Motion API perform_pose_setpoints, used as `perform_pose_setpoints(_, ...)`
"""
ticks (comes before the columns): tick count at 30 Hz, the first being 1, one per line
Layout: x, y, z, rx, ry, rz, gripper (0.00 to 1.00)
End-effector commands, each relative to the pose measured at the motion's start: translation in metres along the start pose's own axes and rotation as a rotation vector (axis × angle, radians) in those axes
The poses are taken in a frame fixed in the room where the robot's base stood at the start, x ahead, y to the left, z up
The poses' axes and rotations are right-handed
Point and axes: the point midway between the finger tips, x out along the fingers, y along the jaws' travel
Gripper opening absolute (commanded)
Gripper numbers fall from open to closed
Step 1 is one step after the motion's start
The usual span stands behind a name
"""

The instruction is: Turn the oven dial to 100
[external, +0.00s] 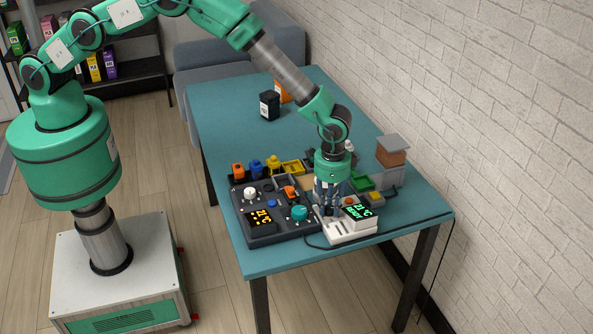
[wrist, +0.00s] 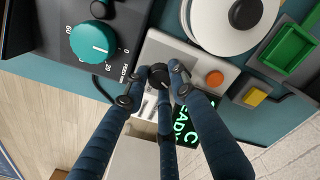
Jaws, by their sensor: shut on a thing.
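The white oven unit (external: 345,234) sits on the table near its front right corner. Its green display (external: 362,211) reads 21 °C with a READY line; part of this display (wrist: 188,122) also shows in the wrist view. My gripper (external: 328,207) points down over the oven. In the wrist view my gripper (wrist: 159,76) has its fingers closed around a small black dial (wrist: 158,74) on the oven's pale face. The fingers cover most of the dial, and I cannot read its pointer or scale.
A dark control panel (external: 262,238) stands just left of the oven, with a teal dial (external: 299,213) and a yellow display. In the wrist view an orange button (wrist: 215,78) and a white round part (wrist: 225,22) lie close by. Small coloured bins stand behind; the table's far half is mostly clear.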

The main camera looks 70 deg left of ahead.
Motion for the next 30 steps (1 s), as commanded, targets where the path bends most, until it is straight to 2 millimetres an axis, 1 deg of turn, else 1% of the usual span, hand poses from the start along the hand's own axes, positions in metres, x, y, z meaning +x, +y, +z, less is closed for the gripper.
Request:
perform_pose_setpoints(9,-0.0004,0.0003,-0.0006,0.263,0.001,0.0,0.0)
perform_pose_setpoints(15,-0.0006,0.0003,-0.0008,0.374,0.002,0.0,0.0)
perform_pose_setpoints(21,-0.0014,0.0003,-0.001,0.427,0.002,0.0,0.0)
perform_pose_setpoints(30,-0.0016,0.0003,-0.0011,0.436,0.002,0.0,0.0)
